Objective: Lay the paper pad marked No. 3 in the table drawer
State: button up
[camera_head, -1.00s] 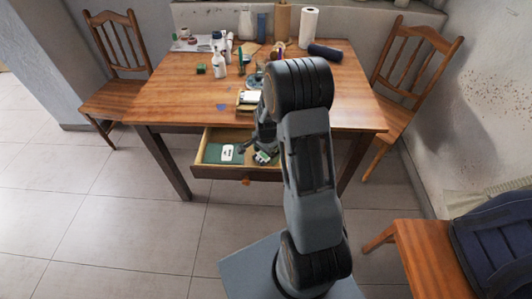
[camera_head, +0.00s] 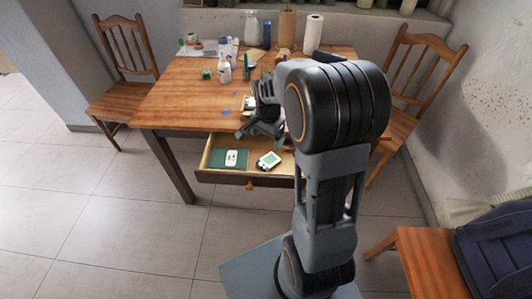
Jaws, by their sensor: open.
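The table drawer (camera_head: 209,150) is pulled open at the front of the wooden table. Inside it, a dark green pad with a white label (camera_head: 236,158) lies at the left. A smaller white and green pad (camera_head: 269,160) lies tilted to its right, apart from it. The marks on both are too small to read, so I cannot tell which is No. 3. My gripper (camera_head: 245,132) is open and empty above the drawer's back part, at the table's front edge. My arm hides the drawer's right end and part of the tabletop.
The wooden table (camera_head: 185,98) carries bottles, a white paper roll (camera_head: 313,32), a dark blue cylinder and a small green box (camera_head: 207,74) toward the back. Chairs stand left (camera_head: 122,75) and right (camera_head: 425,65). A dark bag (camera_head: 495,240) lies on a seat at lower right.

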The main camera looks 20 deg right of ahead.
jog(key=s+a+r+n+t, duration=0.1)
jog(key=s+a+r+n, duration=0.2)
jog(key=s+n, duration=0.3)
jog(key=s+a+r+n+t, duration=0.1)
jog(key=s+a+r+n, duration=0.3)
jog(key=s, duration=0.4)
jog(key=a+n, duration=0.1)
jog(key=n, duration=0.1)
jog(key=shift+n+t, duration=0.3)
jog(key=shift+r, duration=0.15)
notch_tip(320, 180, up, 10)
jog(key=p, duration=0.8)
jog(key=shift+s+f+t, duration=0.2)
jog(key=shift+f+t, duration=0.05)
jog(key=shift+t, duration=0.05)
jog(key=shift+a, duration=0.1)
jog(key=shift+c, duration=0.4)
